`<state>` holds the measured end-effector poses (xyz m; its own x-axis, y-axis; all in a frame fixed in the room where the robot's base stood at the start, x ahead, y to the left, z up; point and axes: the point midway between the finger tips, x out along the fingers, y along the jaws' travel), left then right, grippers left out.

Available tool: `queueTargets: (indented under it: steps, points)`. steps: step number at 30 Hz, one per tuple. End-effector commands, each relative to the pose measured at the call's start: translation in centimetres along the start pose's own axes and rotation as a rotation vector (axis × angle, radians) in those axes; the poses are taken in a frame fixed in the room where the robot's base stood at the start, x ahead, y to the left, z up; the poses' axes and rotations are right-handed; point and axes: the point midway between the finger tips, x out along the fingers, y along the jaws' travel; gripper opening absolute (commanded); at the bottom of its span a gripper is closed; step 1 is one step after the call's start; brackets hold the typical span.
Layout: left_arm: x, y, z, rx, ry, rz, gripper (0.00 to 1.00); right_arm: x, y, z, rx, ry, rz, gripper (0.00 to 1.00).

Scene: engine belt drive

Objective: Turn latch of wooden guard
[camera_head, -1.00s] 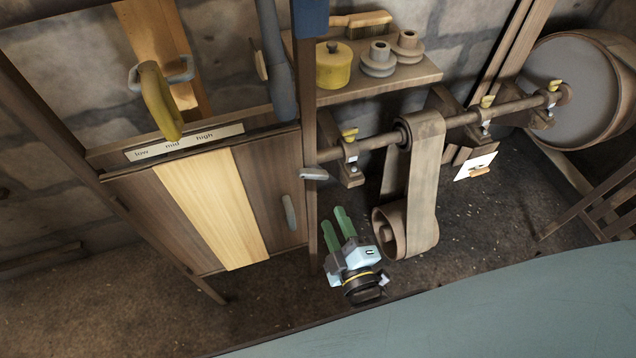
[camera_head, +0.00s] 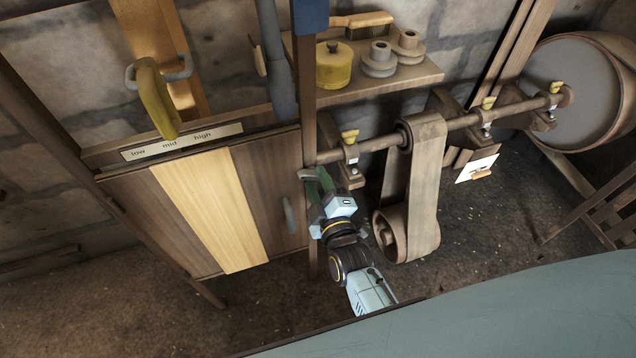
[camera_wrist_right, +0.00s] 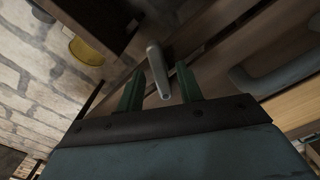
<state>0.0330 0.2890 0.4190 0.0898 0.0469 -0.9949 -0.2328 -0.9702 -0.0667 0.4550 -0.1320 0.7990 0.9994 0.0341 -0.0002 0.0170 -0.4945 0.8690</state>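The wooden guard (camera_head: 213,210) is a panel door with a pale middle board and a grey handle (camera_head: 289,214) near its right edge. The latch is a small grey bar on the dark post to the right of the guard; in the wrist view the latch (camera_wrist_right: 157,70) shows clearly. My right gripper (camera_head: 318,180) is at the post, its green fingers over the latch and partly hiding it. In the wrist view the right gripper (camera_wrist_right: 158,85) is open, with the latch between its fingertips and gaps on both sides. My left gripper is not in view.
A shaft (camera_head: 375,144) with yellow-topped bearings and a wide belt (camera_head: 426,185) lies right of the post. A shelf (camera_head: 395,84) with a yellow pot (camera_head: 333,66) and pulleys is above. A yellow-gripped lever (camera_head: 157,100) stands over the guard. The floor below is clear.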

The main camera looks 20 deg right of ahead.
Motion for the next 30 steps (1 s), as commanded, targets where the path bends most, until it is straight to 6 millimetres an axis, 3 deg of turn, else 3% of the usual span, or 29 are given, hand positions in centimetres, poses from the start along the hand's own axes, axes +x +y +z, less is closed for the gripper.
queueTargets:
  steps: [1, 8, 20, 30]
  points:
    - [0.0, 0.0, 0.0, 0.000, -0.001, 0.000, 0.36, 0.0, 0.0, 0.0, 0.000, 0.000, 0.000, 0.29]
    - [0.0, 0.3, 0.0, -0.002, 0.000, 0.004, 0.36, 0.0, 0.0, 0.0, 0.000, 0.000, 0.000, 0.00]
    - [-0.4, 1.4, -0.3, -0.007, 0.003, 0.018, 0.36, 0.0, 0.0, -0.1, 0.054, 0.000, 0.000, 0.00]
    - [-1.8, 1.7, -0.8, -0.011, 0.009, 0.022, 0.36, 0.0, 0.1, -0.1, 0.299, 0.000, -0.001, 0.00]
